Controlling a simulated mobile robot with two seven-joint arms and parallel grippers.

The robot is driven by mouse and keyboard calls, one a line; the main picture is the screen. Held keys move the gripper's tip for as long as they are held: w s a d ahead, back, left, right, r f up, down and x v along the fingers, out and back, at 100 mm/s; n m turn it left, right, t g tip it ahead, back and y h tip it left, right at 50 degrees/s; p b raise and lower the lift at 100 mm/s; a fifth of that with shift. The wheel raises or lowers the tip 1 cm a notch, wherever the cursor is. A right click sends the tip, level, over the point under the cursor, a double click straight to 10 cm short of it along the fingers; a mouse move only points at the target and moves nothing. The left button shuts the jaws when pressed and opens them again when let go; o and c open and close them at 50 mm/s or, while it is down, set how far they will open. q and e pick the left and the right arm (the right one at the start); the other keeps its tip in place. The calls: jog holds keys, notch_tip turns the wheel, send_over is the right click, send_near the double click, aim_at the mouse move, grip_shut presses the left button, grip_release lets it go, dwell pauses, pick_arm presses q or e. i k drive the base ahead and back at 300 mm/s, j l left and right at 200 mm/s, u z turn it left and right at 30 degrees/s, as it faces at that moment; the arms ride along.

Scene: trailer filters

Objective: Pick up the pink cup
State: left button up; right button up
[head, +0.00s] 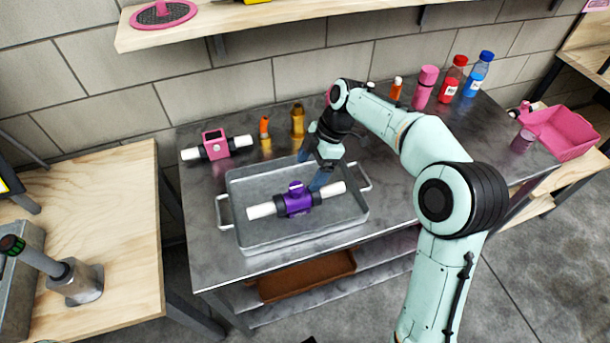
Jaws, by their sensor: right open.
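A small mauve-pink cup (522,141) stands at the right end of the metal table, beside a pink basket (562,133). Another pink thing shows only as a sliver behind my right wrist, and I cannot tell what it is. My right gripper (311,170) is open and empty, pointing down over the grey metal tray (352,222), far to the left of the cup. One finger is close to a purple-and-white filter (296,200) lying in the tray; I cannot tell if they touch. My left gripper is out of view.
A pink-and-white filter (215,146) lies left behind the tray. Orange and gold bottles stand behind it. A pink bottle (424,88), a red bottle (452,80) and a blue bottle (478,74) stand at the back right. A wooden shelf (240,22) overhangs the table.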

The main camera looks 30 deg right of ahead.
aim_at(525, 139)
jog(key=k, duration=1)
